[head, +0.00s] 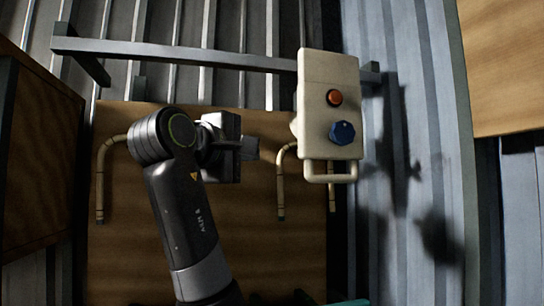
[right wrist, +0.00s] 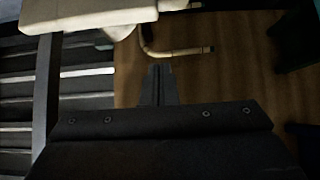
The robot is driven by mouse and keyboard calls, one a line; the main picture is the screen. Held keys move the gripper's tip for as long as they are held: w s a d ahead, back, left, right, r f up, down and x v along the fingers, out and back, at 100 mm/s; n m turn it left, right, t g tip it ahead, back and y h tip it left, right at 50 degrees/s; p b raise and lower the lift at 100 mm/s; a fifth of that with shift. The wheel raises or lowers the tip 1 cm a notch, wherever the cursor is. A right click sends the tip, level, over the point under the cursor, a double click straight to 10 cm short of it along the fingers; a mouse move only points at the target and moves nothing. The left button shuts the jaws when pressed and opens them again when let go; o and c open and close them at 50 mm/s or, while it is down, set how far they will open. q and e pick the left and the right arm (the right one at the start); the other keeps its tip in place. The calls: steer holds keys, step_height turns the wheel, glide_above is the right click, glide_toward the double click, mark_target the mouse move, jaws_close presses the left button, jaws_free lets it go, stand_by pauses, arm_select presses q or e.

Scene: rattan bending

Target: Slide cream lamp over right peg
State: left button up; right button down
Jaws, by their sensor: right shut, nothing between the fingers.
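No clear lamp shape shows. The large cream thing is an upright box (head: 314,75) with an orange-red button, a blue knob and a cream handle, in front of the dark rail at the right. A cream edge also fills the top left of the right wrist view (right wrist: 80,15). I cannot make out a right peg. My right gripper (head: 252,148) is shut and empty, pointing right, just left of the box and apart from it. Its closed fingers show in the right wrist view (right wrist: 159,80), below a bent cane end. My left gripper is not in view.
Bent tan canes with dark ends hang at left (head: 100,180) and beside the cream box (head: 281,185); one shows close ahead of my fingers (right wrist: 175,53). A dark rail (head: 180,54) crosses the back. A brown wooden board (head: 120,260) lies below.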

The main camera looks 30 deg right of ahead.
steer(key=s+d+p+x, duration=0.1)
steer(key=s+p+x, duration=0.1)
steer(key=p+x, duration=0.5)
steer(key=x, duration=0.5)
steer(key=shift+s+d+p, duration=0.2)
steer(key=shift+d+p, duration=0.1)
steer(key=shift+p, duration=0.1)
